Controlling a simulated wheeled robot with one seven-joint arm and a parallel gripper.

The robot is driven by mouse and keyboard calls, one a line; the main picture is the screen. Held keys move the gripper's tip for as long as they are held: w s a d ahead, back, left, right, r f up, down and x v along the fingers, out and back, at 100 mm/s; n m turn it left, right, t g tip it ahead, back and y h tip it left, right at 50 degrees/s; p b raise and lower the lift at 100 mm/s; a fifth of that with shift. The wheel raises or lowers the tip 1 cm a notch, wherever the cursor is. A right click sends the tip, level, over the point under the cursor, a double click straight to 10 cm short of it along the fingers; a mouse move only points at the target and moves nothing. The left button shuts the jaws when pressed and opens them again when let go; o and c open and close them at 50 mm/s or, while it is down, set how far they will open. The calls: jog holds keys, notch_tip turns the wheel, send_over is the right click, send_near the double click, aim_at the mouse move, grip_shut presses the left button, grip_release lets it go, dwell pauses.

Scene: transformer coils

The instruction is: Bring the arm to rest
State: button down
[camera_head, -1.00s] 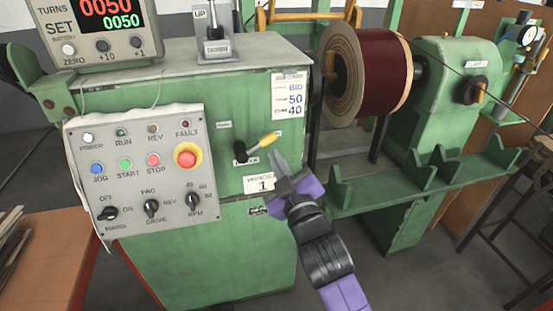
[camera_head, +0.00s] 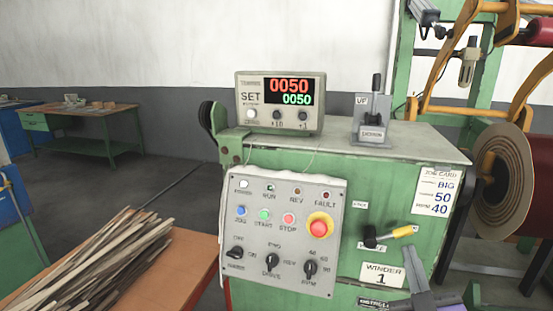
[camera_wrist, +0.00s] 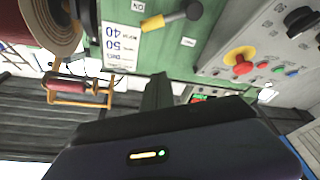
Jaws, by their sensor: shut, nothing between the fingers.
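My gripper (camera_head: 417,276) is at the lower right of the head view, in front of the green winder (camera_head: 350,170). It is shut with nothing in it. It is below the yellow-tipped lever (camera_head: 402,232) and apart from it. In the wrist view my gripper's narrow dark fingers (camera_wrist: 158,92) point up toward the green front. The lever (camera_wrist: 153,23) shows above them there, with clear space between. Most of my arm is outside the head view.
The control panel (camera_head: 285,232) with its red stop button (camera_head: 319,228) is left of my gripper. A counter (camera_head: 279,103) reads 0050 twice. A wire coil (camera_head: 505,185) stands at right. Wooden strips (camera_head: 95,260) lie on a table at lower left.

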jog(key=s+a+f+m+g+y, duration=0.1)
jog(key=s+f, duration=0.4)
jog(key=s, duration=0.8)
jog(key=s+a+f+m+g+y, duration=0.1)
jog(key=s+f, duration=0.4)
jog(key=s, duration=0.8)
jog(key=s+a+f+m+g+y, duration=0.1)
jog(key=s+a+f+g, duration=0.2)
jog(key=s, duration=1)
notch_tip(320, 180, down, 2)
jog(key=shift+a+f+m+g+y, duration=0.15)
jog(key=shift+a+m+g+y, duration=0.15)
jog(key=shift+a, duration=0.8)
